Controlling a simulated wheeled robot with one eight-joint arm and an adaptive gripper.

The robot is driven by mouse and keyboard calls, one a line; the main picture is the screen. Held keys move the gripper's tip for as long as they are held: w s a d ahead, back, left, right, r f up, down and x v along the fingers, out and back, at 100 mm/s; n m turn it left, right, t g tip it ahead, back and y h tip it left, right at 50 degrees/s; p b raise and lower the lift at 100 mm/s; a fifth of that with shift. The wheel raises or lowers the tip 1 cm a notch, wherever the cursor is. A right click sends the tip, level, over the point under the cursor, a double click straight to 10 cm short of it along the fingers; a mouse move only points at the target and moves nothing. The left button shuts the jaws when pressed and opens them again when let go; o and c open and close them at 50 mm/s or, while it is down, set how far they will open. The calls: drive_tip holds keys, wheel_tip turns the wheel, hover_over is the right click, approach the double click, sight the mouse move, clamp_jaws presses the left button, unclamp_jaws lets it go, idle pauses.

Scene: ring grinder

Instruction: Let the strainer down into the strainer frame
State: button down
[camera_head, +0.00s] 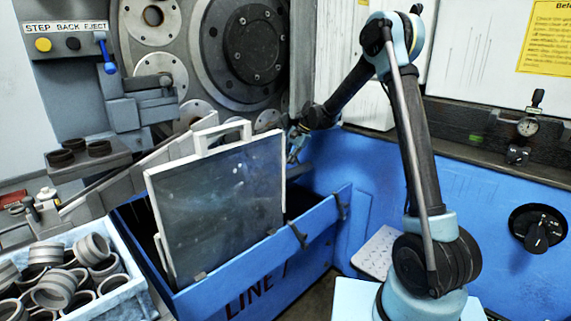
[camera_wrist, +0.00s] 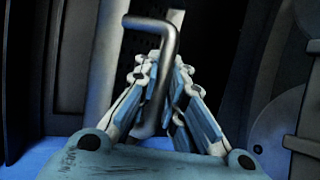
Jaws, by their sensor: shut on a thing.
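A flat dark grey panel (camera_head: 220,210) with a pale rim and a pale loop handle (camera_head: 222,136) on top, apparently the strainer, stands upright at the blue LINE tank (camera_head: 318,215). Its lower edge meets the tank's near rim, so how deep it sits is hidden. A second pale edge shows at its lower left, perhaps the strainer frame. My gripper (camera_head: 294,150) is just right of the panel, partly hidden. In the wrist view my gripper (camera_wrist: 160,100) is shut on a bent grey metal bar (camera_wrist: 160,32). I cannot tell how this bar joins the panel.
A pale blue crate (camera_head: 125,292) of metal rings stands at the lower left. A tray with dark rings (camera_head: 78,150) and a sloping metal chute (camera_head: 135,165) lie left of the panel. The grinder (camera_head: 255,45) rises behind. Clips (camera_head: 298,237) sit on the tank rim.

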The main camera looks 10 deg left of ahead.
drive_tip(key=shift+s+d+r, duration=0.45)
drive_tip(key=shift+d, duration=0.25)
drive_tip(key=shift+s+d+r, duration=0.4)
drive_tip(key=shift+d+r, duration=0.05)
drive_tip(key=shift+d, duration=0.25)
idle(0.4)
drive_tip(key=shift+f, duration=0.2)
idle(0.7)
drive_tip(key=shift+f, duration=0.35)
drive_tip(key=shift+f, duration=3.35)
drive_tip(key=shift+s+d+f, duration=0.1)
drive_tip(key=shift+f, duration=0.7)
drive_tip(key=shift+s+d+f, duration=0.1)
drive_tip(key=shift+f, duration=0.7)
